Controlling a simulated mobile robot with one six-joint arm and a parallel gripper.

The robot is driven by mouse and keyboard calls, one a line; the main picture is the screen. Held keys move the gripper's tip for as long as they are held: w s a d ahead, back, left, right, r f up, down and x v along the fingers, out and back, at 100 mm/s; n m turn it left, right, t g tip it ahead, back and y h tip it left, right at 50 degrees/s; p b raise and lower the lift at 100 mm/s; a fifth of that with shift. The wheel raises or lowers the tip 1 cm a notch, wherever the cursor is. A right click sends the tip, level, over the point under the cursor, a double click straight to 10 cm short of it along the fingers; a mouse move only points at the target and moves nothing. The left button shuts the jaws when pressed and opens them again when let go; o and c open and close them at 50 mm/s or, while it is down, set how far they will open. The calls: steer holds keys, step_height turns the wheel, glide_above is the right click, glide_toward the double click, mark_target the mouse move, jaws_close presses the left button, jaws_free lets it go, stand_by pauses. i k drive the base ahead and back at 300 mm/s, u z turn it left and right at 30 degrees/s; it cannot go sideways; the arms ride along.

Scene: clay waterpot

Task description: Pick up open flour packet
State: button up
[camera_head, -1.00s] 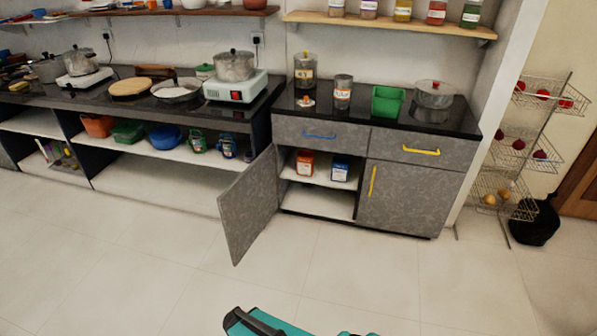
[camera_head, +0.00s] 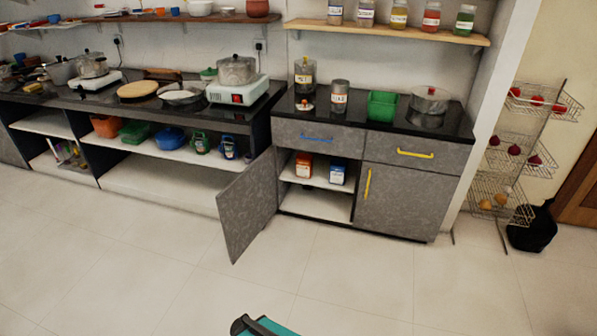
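Two small packets stand upright on the upper shelf inside the open left compartment of the grey cabinet. One is an orange-red packet (camera_head: 304,165) with a white lower part. To its right is a blue packet (camera_head: 337,174), also with a white lower part. Their labels are too small to read, so I cannot tell which is flour or whether either is open at the top. A teal and black part of my own body shows at the bottom edge. My gripper is not in view, and nothing touches the packets.
The grey cabinet door (camera_head: 247,205) stands open, jutting into the room left of the compartment. The lower shelf (camera_head: 318,205) looks empty. A wire rack (camera_head: 512,150) and a black bag (camera_head: 532,230) stand at the right. The tiled floor in front is clear.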

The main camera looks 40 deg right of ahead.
mark_target(304, 162)
steer(key=z, duration=0.1)
steer(key=i, duration=0.95)
steer(key=u, duration=0.05)
